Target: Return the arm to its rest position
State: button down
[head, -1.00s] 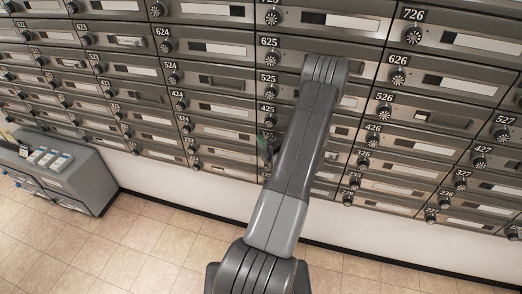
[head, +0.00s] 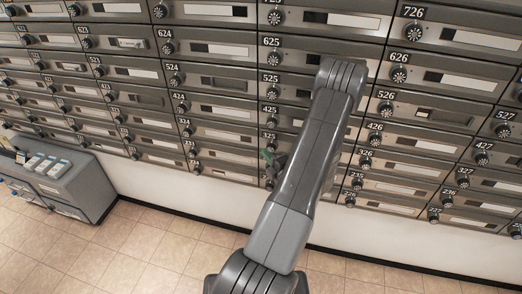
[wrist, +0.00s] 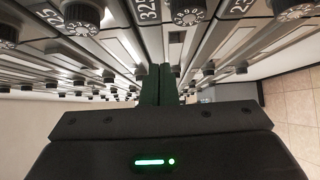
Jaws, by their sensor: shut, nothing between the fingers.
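My arm (head: 302,165) reaches up in front of the mailbox wall in the head view, bent at an elbow near the row of box 526. In the wrist view my gripper (wrist: 160,72) points along the mailbox fronts. Its two dark fingers are together with nothing between them. Dials sit close to the gripper body at the top of the wrist view; I cannot tell whether anything touches.
A wall of grey mailboxes (head: 345,102) with dials and labels fills the back. A grey cabinet (head: 88,185) with small items on top stands at the left. The tiled floor (head: 130,250) in front is clear.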

jog(key=shift+b+v, duration=0.45)
jog(key=shift+v, duration=2.35)
jog(key=shift+a, duration=0.2)
jog(key=w+a+p, duration=0.1)
jog(key=w, duration=0.3)
jog(key=w+a+p, duration=0.1)
jog(key=w, duration=0.3)
jog(key=w+a+p, duration=0.1)
jog(key=w, duration=0.3)
jog(key=shift+w+a+f, duration=0.1)
jog(key=shift+w, duration=0.2)
jog(key=shift+a, duration=0.15)
